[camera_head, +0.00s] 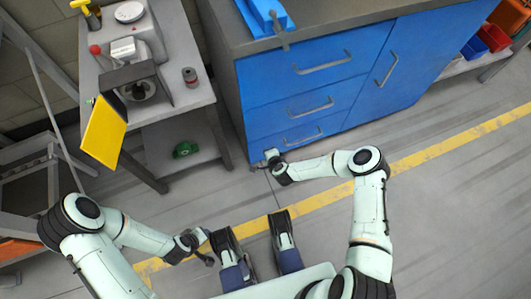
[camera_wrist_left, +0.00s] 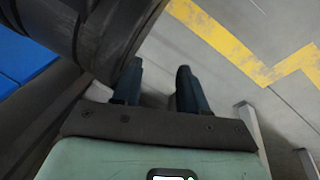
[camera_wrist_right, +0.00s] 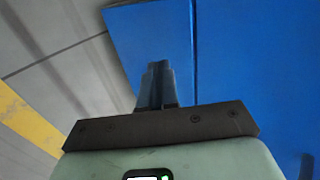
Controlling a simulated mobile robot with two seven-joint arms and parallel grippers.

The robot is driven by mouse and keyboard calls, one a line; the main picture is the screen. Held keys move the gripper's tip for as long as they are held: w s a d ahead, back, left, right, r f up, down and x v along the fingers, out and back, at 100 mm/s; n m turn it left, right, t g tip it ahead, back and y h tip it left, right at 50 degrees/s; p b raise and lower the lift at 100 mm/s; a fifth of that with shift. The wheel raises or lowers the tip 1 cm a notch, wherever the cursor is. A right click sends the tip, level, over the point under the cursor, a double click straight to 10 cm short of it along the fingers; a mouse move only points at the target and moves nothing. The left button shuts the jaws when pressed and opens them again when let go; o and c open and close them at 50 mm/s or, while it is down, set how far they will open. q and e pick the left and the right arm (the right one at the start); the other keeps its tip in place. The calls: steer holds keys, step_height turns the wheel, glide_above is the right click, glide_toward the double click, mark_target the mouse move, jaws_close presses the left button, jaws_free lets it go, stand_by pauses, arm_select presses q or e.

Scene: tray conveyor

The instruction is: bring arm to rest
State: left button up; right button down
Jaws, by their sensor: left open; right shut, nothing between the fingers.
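My left gripper (camera_head: 207,247) is at the lower middle of the head view, low beside the dark parts of my own base. In the left wrist view its two dark fingers (camera_wrist_left: 159,78) are spread apart with bare floor between them; it is open and empty. My right gripper (camera_head: 267,160) is in front of the lower left corner of the blue drawer cabinet (camera_head: 270,88). In the right wrist view its fingers (camera_wrist_right: 157,85) are together with nothing between them, pointing toward the blue front. I cannot tell whether it touches the cabinet.
A grey workbench (camera_head: 178,114) with a machine and a yellow panel (camera_head: 103,130) stands at upper left. A green object (camera_head: 186,149) lies on its lower shelf. Red and blue bins (camera_head: 494,37) sit at upper right. The floor with its yellow line (camera_head: 440,147) is clear at right.

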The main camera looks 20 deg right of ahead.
steer(key=a+p+v, duration=0.1)
steer(key=p+v, duration=0.2)
steer(key=v, duration=0.6)
steer(key=s+d+r+n+g+y+p, duration=0.1)
steer(key=s+n+g, duration=0.4)
steer(key=s, duration=0.6)
steer(key=s+r+n+g+y, duration=0.1)
steer(key=s+r+n+g, duration=0.15)
steer(key=s+n, duration=0.7)
arm_select(q)
steer(key=s+d+r+g+h+p, duration=0.1)
steer(key=s+d+r+p, duration=0.2)
steer(key=r+p, duration=0.5)
steer(key=s+d+r+m+g+p, duration=0.1)
steer(key=s+d+r+g+p, duration=0.1)
steer(key=s+r+p, duration=0.3)
step_height(320, 180, up, 10)
steer(key=p, duration=0.4)
steer(key=shift+d+g+h, duration=0.3)
steer(key=shift+d+h, duration=0.1)
arm_select(e)
steer(key=s+a+r+g, duration=0.1)
steer(key=s+r, duration=0.2)
steer(key=r, duration=0.5)
steer(key=s+a+r+m+g, duration=0.1)
steer(key=s+r+g, duration=0.1)
steer(key=r, duration=0.5)
steer(key=shift+s+a+r+y, duration=0.3)
steer(key=shift+s+r+y, duration=0.1)
steer(key=shift+s, duration=0.5)
